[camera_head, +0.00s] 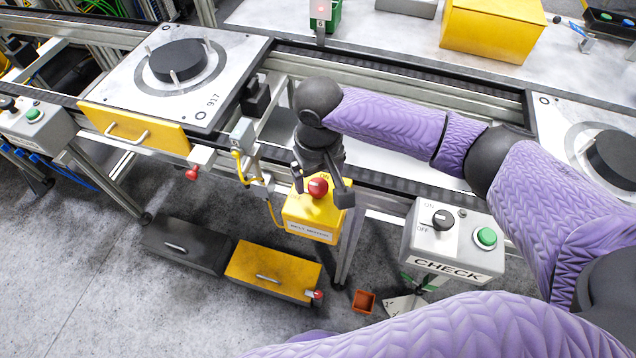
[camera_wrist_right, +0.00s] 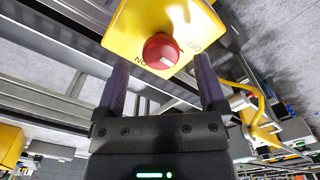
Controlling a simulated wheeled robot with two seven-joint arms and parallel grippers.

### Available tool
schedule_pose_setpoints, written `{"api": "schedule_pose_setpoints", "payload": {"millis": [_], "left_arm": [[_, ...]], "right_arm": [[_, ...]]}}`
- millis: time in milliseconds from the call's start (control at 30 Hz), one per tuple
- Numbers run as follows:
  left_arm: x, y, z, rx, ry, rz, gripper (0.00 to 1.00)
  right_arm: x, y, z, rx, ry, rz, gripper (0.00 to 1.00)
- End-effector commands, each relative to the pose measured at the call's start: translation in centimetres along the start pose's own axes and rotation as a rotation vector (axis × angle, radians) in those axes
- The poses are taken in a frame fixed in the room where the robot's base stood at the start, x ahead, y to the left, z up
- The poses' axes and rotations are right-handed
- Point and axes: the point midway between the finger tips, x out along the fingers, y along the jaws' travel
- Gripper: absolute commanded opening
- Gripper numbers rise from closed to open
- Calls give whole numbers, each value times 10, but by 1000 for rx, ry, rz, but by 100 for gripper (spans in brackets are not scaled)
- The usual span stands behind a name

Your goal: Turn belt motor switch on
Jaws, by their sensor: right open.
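The belt motor switch is a red knob (camera_head: 318,188) on a yellow box (camera_head: 312,221) with a white label on its front, below the conveyor's near edge. In the right wrist view the red knob (camera_wrist_right: 161,51) stands on the yellow plate (camera_wrist_right: 125,30) with dark lettering beside it. I cannot tell surely which position the knob is in. My right gripper (camera_head: 320,186) is open, its two fingers on either side of the knob. In the wrist view the fingertips (camera_wrist_right: 162,72) show a gap to the knob on both sides. My left gripper is not in view.
A CHECK box (camera_head: 452,240) with a black knob and green button is right of the switch. A grey switch box (camera_head: 241,134) with a yellow cable is close on the left. The conveyor (camera_head: 400,182) runs behind. Black (camera_head: 185,246) and yellow (camera_head: 272,272) boxes lie on the floor.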

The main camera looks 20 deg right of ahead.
Motion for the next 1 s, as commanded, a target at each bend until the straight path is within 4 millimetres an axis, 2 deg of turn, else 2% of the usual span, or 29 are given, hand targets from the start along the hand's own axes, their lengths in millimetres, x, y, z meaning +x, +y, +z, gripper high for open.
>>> {"api": "schedule_pose_setpoints", "payload": {"millis": [33, 133, 433, 833, 867, 1000], "left_arm": [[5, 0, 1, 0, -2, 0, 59], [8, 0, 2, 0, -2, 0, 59], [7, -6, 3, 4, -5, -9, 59], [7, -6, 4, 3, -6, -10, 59], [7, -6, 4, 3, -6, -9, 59], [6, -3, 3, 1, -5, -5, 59]], "right_arm": [[11, 0, 0, 1, -1, 0, 90], [21, 0, 0, -1, 0, -1, 90], [23, 0, 0, -2, 2, -1, 88], [23, 0, 0, -2, 2, -1, 4], [23, 0, 0, -2, 2, -1, 0], [22, 0, 0, 3, 2, -1, 0]]}}
